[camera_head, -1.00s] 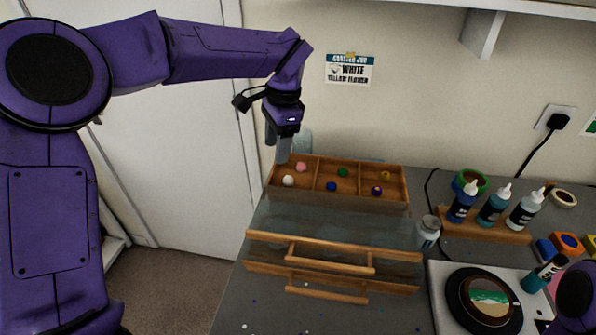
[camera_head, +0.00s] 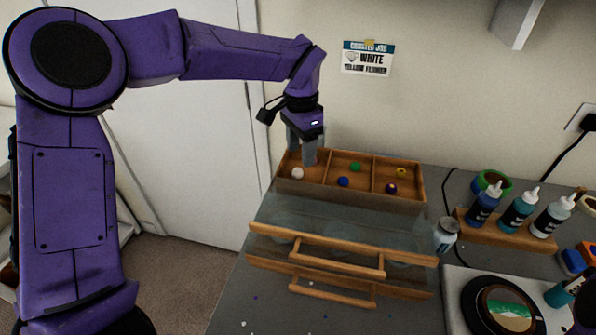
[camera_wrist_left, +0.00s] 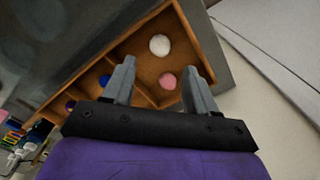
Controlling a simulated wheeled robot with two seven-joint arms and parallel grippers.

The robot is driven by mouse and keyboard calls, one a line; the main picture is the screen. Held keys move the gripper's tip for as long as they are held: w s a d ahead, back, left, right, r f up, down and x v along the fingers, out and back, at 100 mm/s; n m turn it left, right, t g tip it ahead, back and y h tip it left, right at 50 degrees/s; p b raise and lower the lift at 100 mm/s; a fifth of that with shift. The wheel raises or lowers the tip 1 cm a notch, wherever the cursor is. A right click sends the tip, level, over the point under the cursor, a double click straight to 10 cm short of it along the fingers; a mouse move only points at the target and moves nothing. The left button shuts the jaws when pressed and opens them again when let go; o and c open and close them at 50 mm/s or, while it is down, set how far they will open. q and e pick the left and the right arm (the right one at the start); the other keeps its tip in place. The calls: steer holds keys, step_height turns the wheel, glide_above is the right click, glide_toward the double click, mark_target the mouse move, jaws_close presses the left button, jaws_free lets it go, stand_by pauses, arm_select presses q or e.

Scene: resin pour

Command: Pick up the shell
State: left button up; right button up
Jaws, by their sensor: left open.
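A white shell (camera_head: 297,173) lies in the left compartment of the wooden drawer tray (camera_head: 345,202). The wrist view shows the white shell (camera_wrist_left: 160,45) just beyond my fingertips. A pink piece (camera_wrist_left: 168,80) lies nearer, between the fingers as seen there; in the head view my finger hides it. My left gripper (camera_head: 300,156) is open and points down over the left compartment, close behind the white shell. It also shows in the wrist view (camera_wrist_left: 160,68), with nothing held between its fingers. My right gripper is not in view.
Other compartments hold a green (camera_head: 355,167), a blue (camera_head: 343,182), a yellow (camera_head: 401,173) and a purple piece (camera_head: 391,188). A wall card (camera_head: 367,58) reads "WHITE" and "YELLOW FLOWER". Bottles (camera_head: 518,208) and a small jar (camera_head: 446,234) stand at right. Compartment walls stand close to the fingers.

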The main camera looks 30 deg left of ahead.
mark_target(299, 170)
arm_select(q)
steer(key=f+p, duration=0.1)
steer(key=f, duration=0.1)
steer(key=f+p, duration=0.1)
steer(key=f, duration=0.1)
steer(key=shift+s+a, duration=0.1)
steer(key=shift+s, duration=0.3)
steer(key=shift+w+f, duration=0.15)
steer(key=shift+f, duration=0.3)
jaws_close()
